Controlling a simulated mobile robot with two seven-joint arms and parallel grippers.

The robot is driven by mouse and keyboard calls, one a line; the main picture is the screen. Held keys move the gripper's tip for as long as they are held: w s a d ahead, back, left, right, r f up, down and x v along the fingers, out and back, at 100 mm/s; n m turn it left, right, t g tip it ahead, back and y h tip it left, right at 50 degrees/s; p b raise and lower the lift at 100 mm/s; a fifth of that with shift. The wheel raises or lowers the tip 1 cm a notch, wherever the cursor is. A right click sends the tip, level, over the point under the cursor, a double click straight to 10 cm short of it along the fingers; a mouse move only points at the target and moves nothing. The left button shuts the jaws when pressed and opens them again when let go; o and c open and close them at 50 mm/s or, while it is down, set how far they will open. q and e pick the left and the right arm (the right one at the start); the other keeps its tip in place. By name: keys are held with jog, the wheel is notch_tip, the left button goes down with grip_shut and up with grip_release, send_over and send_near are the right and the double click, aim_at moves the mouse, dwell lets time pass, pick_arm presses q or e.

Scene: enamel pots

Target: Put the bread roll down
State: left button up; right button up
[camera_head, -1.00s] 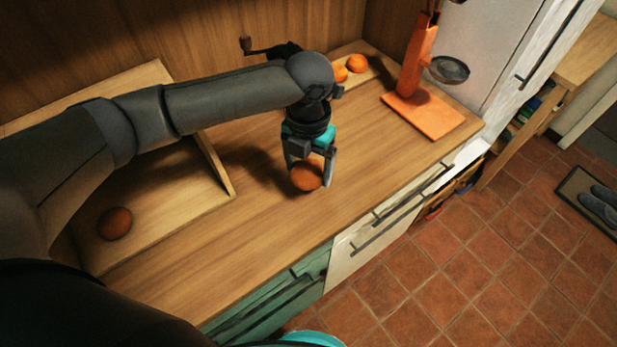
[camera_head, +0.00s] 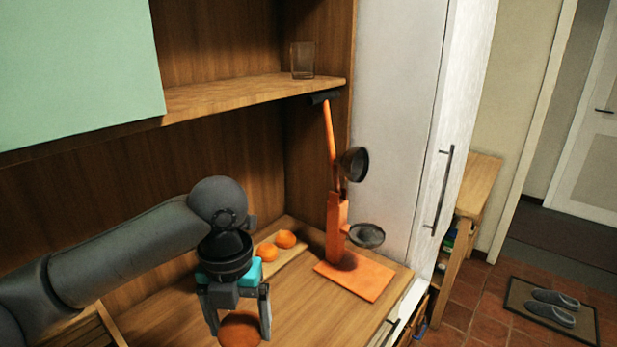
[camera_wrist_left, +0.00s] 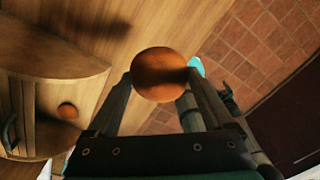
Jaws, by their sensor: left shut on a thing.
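My left gripper (camera_head: 240,322) is shut on a brown, round bread roll (camera_head: 240,331). In the head view the roll is low in the picture, between the two fingers and over the wooden counter (camera_head: 310,318). In the left wrist view the roll (camera_wrist_left: 160,75) sits between the fingertips, with the counter and the tiled floor behind it. I cannot tell whether its underside touches the counter. Another brown roll (camera_wrist_left: 67,110) lies apart to the left in the wrist view, on a wooden surface. My right gripper is not in view.
Two orange round fruits (camera_head: 285,239) lie on a small wooden board at the back. An orange stand (camera_head: 355,277) with hanging utensils stands to their right. A shelf (camera_head: 250,94) with a glass (camera_head: 302,60) overhangs the back. Bare counter lies between gripper and stand.

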aim_at(224, 343)
pick_arm(q)
jog(key=n, duration=0.4)
jog(key=shift+s+a+f+n+b, duration=0.25)
jog(key=shift+s+f+n+b, duration=0.05)
jog(key=shift+b, duration=0.1)
jog(key=n, duration=0.4)
jog(key=shift+s+a+f+b, duration=0.15)
jog(key=shift+s+a+b, duration=0.1)
jog(key=shift+s+b, duration=0.15)
jog(key=n, duration=0.4)
jog(key=shift+s+a+f+n+b, duration=0.2)
jog(key=shift+s+a+n+b, duration=0.05)
jog(key=shift+n+b, duration=0.15)
jog(key=n, duration=0.4)
jog(key=shift+s+a+f+b, duration=0.2)
jog(key=shift+s+b, duration=0.1)
jog(key=shift+b, duration=0.05)
jog(key=s+n+b, duration=0.1)
jog(key=n, duration=0.5)
jog(key=s+a+f+n+b, duration=0.1)
jog(key=n, duration=0.5)
jog(key=s+a+n+b, duration=0.1)
jog(key=n, duration=0.6)
jog(key=shift+f, duration=0.3)
